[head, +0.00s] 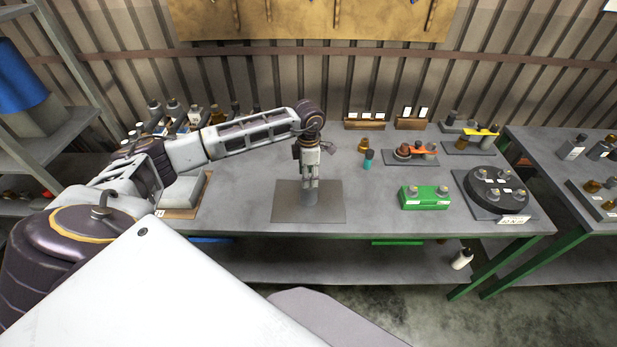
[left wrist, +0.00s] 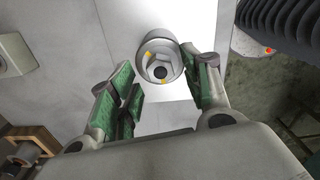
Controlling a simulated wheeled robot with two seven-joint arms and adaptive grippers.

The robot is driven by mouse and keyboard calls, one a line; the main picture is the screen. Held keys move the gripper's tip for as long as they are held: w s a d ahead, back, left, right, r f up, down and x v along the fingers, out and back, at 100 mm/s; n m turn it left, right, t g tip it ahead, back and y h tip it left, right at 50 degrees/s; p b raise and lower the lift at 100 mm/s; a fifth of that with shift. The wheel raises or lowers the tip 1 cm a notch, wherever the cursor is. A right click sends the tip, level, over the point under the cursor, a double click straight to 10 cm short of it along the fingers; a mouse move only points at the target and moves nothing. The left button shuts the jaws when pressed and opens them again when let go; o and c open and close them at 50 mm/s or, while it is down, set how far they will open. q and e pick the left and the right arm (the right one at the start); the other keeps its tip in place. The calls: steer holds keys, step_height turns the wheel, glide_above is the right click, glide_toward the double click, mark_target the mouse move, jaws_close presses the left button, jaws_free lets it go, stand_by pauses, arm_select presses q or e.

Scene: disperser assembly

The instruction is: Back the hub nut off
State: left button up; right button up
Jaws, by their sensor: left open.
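The hub nut (left wrist: 160,70) is a grey hexagonal piece with a dark centre and yellow marks, seated in the round top of a grey hub (left wrist: 145,42) in the left wrist view. In the head view the hub (head: 309,198) stands upright on a grey square plate (head: 285,205) on the bench. My left gripper (head: 311,184) points down above the hub; its open fingers with green pads (left wrist: 163,90) lie on either side of the nut in the left wrist view. I cannot tell whether a pad touches the hub. My right gripper does not show.
On the bench (head: 250,165), right of the plate, are a green block (head: 425,203), a black round carousel (head: 494,187), a teal-bodied bottle (head: 368,160) and a tray with an orange part (head: 408,151). A pale block (head: 180,190) lies to the left. Bare bench surrounds the plate.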

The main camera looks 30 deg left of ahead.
arm_select(q)
steer(key=shift+f, duration=1.05)
steer(key=c, duration=1)
steer(key=shift+n, duration=0.7)
steer(key=o, duration=1)
steer(key=shift+r, duration=0.15)
